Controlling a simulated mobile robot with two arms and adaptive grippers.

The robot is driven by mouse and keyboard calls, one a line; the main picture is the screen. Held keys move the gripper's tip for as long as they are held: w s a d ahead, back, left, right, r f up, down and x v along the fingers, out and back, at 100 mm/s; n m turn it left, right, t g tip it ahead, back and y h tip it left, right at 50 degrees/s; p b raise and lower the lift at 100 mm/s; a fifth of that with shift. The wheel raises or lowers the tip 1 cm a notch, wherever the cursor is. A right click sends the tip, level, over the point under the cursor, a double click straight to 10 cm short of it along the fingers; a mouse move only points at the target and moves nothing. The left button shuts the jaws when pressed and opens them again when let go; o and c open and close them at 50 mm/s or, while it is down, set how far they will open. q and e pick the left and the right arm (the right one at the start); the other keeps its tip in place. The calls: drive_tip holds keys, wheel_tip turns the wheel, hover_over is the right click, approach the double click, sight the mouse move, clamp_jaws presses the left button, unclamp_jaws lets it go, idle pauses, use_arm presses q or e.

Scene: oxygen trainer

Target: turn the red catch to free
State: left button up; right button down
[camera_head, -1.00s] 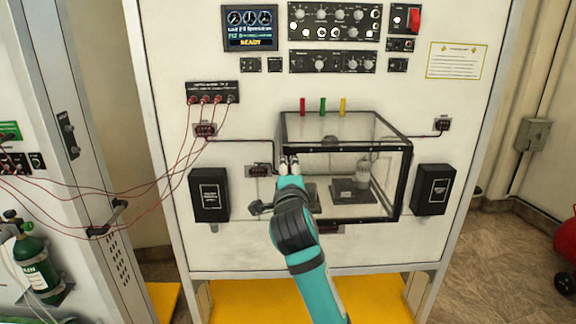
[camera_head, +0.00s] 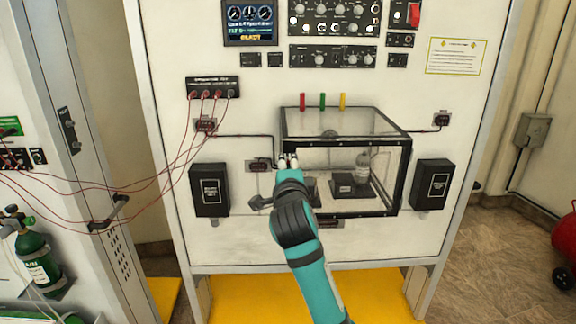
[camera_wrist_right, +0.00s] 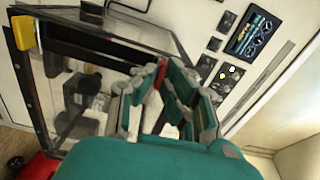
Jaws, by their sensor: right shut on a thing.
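My right gripper (camera_head: 288,161) is at the front left edge of the clear, black-framed box (camera_head: 402,175) in the head view. In the right wrist view, its fingers (camera_wrist_right: 168,100) are closed around a narrow red piece, the red catch (camera_wrist_right: 161,75), mostly hidden between them. In the head view my gripper covers that spot, so the catch's angle cannot be told. A separate upright red tab (camera_head: 302,102) stands behind the box top, beside a green tab (camera_head: 322,101) and a yellow tab (camera_head: 343,103). My left gripper is not in view.
Dark red cables (camera_head: 190,150) hang at the left. Switch panels (camera_head: 334,18) and a display (camera_head: 249,22) are above.

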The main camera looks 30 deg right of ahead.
drive_tip(key=n, duration=0.3)
drive_tip(key=shift+n+p, duration=0.3)
drive_tip(key=shift+w+a+r+n+p, duration=0.1)
drive_tip(key=shift+n+p, duration=1.3)
drive_tip(key=shift+n, duration=2.05)
drive_tip(key=shift+a+r+n+p, duration=0.1)
drive_tip(key=shift+n+p, duration=1.3)
drive_tip(key=shift+n, duration=2.05)
drive_tip(key=c, duration=1.5)
unclamp_jaws()
drive_tip(key=shift+o, duration=0.2)
